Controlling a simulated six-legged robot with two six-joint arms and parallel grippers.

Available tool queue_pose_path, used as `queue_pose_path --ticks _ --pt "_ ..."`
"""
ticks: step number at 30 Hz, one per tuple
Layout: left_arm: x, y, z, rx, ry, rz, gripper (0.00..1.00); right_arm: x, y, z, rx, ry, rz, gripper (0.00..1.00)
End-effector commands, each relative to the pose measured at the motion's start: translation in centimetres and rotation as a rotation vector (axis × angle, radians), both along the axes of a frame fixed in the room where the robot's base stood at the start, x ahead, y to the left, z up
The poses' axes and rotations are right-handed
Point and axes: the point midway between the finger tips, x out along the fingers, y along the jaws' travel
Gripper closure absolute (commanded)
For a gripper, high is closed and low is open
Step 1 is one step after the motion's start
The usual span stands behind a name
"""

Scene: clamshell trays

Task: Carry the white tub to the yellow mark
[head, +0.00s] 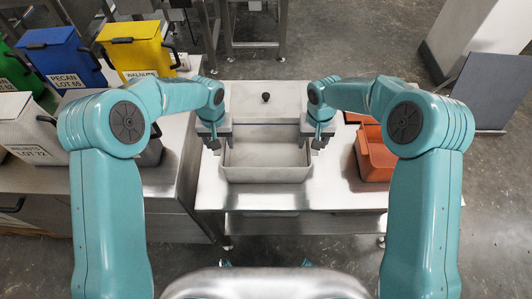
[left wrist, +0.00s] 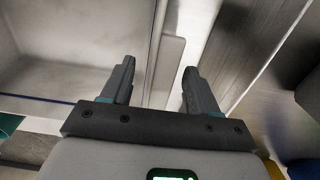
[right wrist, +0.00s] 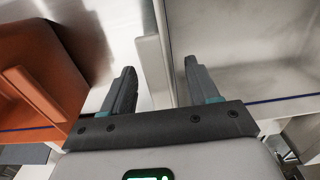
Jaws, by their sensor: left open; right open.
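The white tub (head: 266,173) stands open and looks empty on the metal table, in the middle of the head view. A pale lid with a dark knob (head: 265,99) stands up behind it. My left gripper (head: 214,142) is at the tub's left side. In the left wrist view its open fingers (left wrist: 150,88) straddle the tub's side wall and ledge. My right gripper (head: 318,142) is at the right side. In the right wrist view its open fingers (right wrist: 160,88) straddle the opposite wall. No yellow mark is visible.
An orange tub (head: 376,155) stands close on the right of the table. Labelled bins, blue (head: 60,58), yellow (head: 138,50) and white (head: 28,125), stand on the left counter. The table's front strip (head: 265,198) is clear.

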Motion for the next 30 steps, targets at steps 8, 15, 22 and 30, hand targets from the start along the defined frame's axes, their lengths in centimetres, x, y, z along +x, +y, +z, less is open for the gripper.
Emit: queue_pose_path --ticks 8,15,22,30 --pt "0.0 0.0 -0.3 0.0 0.001 0.0 0.4 0.0 0.0 -0.3 0.0 0.0 0.0 0.4" --pt "0.0 0.0 -0.3 0.0 0.001 0.001 0.96 0.0 0.0 -0.3 0.001 0.0 0.0 0.96" --pt "0.0 -0.1 -0.2 -0.001 -0.001 0.0 1.0 0.0 0.1 -0.2 0.002 -0.001 0.0 1.0" --pt "0.0 -0.2 1.1 -0.002 -0.001 0.0 1.0 0.0 0.2 1.2 0.003 -0.002 0.0 1.0"
